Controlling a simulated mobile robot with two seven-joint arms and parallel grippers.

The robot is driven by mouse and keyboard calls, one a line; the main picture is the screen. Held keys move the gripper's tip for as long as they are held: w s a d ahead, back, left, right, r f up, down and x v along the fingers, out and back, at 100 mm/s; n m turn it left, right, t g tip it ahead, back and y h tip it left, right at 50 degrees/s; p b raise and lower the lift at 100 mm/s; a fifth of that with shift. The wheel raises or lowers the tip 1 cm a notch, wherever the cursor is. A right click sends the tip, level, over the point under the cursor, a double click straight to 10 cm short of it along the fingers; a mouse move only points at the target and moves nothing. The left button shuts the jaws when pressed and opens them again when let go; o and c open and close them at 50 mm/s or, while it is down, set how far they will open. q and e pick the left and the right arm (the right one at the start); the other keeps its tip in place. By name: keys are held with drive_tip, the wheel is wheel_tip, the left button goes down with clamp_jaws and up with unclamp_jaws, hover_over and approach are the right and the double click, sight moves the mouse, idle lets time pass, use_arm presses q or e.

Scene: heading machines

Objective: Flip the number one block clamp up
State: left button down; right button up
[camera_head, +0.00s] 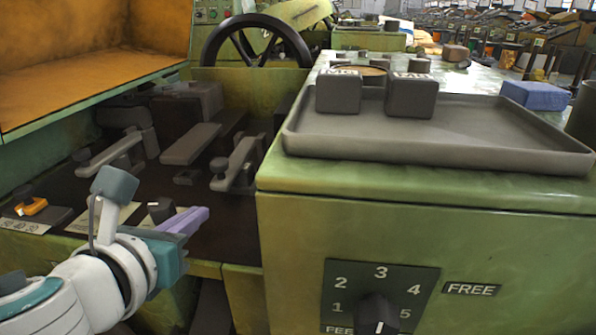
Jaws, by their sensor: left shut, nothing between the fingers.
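Several grey lever clamps stand in the dark recess of the green machine: a left clamp (110,152), a middle one (190,144) and a right one (235,166). I cannot read a number on any of them, so I cannot tell which is number one. The middle lever lies roughly flat; the left and right ones have upright parts. My left gripper (200,214), with purple fingers, is shut and empty. In the picture it is below the clamps, over the front edge of the recess, apparently apart from them. My right gripper is not in view.
A grey tray (455,150) on the green cabinet holds two dark blocks (338,92) (411,95) with lettering on top. A blue block (535,95) lies behind it. A black handwheel (256,40) stands at the back. A numbered dial (377,312) is on the cabinet front. An orange switch (32,206) is at left.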

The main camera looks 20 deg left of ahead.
use_arm(q)
drive_tip(key=b+x, duration=0.2)
drive_tip(key=x, duration=0.5)
drive_tip(key=shift+w, duration=0.15)
